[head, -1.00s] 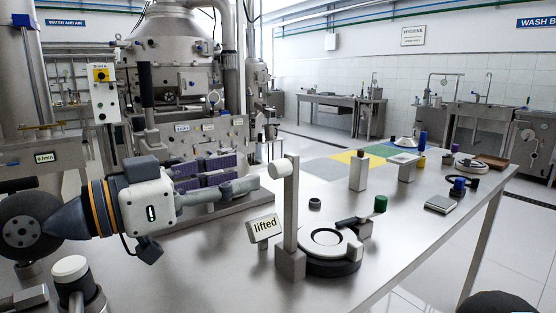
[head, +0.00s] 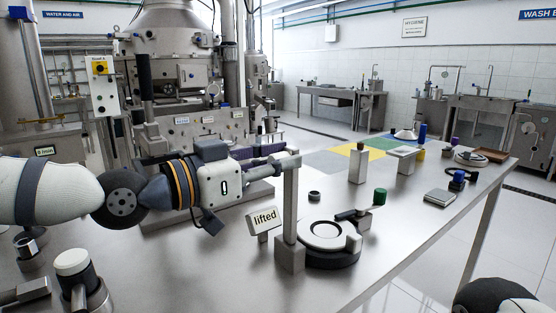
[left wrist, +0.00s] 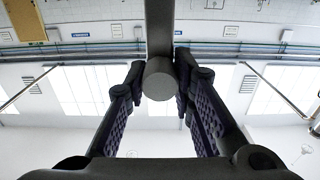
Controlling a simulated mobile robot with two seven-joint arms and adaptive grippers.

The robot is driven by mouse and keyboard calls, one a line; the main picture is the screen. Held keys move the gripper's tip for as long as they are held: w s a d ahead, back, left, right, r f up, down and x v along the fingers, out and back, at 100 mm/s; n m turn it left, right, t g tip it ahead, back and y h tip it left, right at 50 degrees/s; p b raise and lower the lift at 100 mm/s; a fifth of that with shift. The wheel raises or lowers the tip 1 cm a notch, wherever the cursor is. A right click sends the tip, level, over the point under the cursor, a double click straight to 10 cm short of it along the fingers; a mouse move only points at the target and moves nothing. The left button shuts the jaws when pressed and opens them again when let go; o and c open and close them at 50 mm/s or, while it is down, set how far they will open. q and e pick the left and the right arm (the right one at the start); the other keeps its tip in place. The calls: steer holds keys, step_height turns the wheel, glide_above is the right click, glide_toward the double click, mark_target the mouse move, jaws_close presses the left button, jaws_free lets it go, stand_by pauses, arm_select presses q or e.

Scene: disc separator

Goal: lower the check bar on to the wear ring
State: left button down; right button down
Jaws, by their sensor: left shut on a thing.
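The check bar (head: 290,205) stands upright on a metal block beside the wear ring (head: 325,234), which is a pale ring on a dark round base. My left gripper (head: 284,164) reaches in from the left and is at the bar's top end. In the left wrist view, its two fingers (left wrist: 159,70) close on either side of the bar's round grip (left wrist: 159,82), whose end faces the camera. The exact finger contact is partly hidden in the head view. A sign reading "lifted" (head: 264,220) stands left of the bar. My right gripper does not show.
A green-topped knob (head: 380,197) and a small dark ring (head: 314,196) stand behind the wear ring. A pale upright block (head: 358,165) is farther back. A white-capped post (head: 74,267) is at the front left.

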arm_select(q)
steer(key=shift+w+d, duration=0.1)
steer(key=shift+w+d+r, duration=0.1)
steer(key=shift+w+d, duration=0.25)
steer(key=shift+d, duration=0.15)
steer(key=w+d+f+g+y, duration=0.1)
steer(key=w+d+f+y, duration=0.1)
steer(key=w+d+f, duration=0.1)
steer(key=w+d+f+g+y+b, duration=0.1)
steer(key=w+d+f+g+y, duration=0.1)
steer(key=d, duration=0.3)
steer(key=w+d+f+g+y, duration=0.1)
steer(key=w+d+f+y, duration=0.1)
steer(key=w+d+f, duration=0.1)
steer(key=shift+x, duration=0.75)
steer(key=shift+w+d+f+b, duration=0.15)
steer(key=shift+d+f+b, duration=0.1)
steer(key=shift+f, duration=0.25)
steer(key=shift+w+d+f+b, duration=0.15)
steer(key=shift+d+f, duration=0.1)
steer(key=shift+f, duration=0.25)
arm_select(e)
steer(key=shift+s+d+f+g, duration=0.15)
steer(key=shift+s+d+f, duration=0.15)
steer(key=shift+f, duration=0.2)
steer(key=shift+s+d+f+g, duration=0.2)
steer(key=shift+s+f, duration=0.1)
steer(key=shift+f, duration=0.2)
arm_select(q)
steer(key=shift+f, duration=0.1)
